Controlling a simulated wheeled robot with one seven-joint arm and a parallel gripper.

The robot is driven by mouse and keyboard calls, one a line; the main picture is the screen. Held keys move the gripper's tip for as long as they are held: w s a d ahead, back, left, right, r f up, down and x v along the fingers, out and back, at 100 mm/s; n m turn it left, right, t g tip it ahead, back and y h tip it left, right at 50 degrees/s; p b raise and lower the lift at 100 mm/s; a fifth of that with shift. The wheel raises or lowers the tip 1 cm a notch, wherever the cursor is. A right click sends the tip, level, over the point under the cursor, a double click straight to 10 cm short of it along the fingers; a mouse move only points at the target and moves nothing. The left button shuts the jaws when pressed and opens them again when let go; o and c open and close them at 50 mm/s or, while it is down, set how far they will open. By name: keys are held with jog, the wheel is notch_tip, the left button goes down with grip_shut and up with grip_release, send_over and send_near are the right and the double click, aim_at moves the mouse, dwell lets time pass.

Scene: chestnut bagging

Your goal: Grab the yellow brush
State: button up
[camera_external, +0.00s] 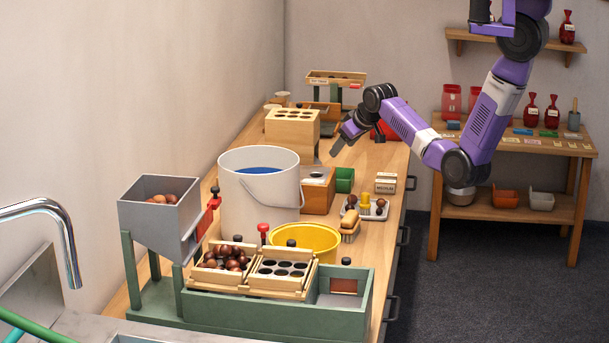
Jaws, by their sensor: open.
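A small brush (350,222) with a yellow-tan top and paler bristles below sits on the wooden counter, just right of the yellow basin (305,240). My gripper (339,146) is open and empty. It hangs over the far part of the counter, beside the wooden block with holes, well behind the brush and above the counter. Its fingers are small and dark in this view, so their gap is hard to make out.
A white bucket (259,190) stands left of the basin. A tray (379,214) with chestnuts and a yellow item is close behind the brush. A green sorting frame (240,317) fills the front. The counter's right edge is near the brush.

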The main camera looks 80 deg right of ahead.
notch_tip(320, 180, down, 2)
jog(key=s+a+f+g+y, duration=0.1)
jog(key=s+a+g+y, duration=0.1)
jog(key=g+y, duration=0.1)
jog(key=n+g+y, duration=0.1)
jog(key=g+y, duration=0.2)
send_over(366, 193)
notch_tip(366, 193, down, 3)
jog(key=shift+r, duration=0.1)
jog(key=shift+t, duration=0.3)
jog(key=shift+f+p, duration=0.4)
jog(key=shift+f, duration=3.45)
grip_shut()
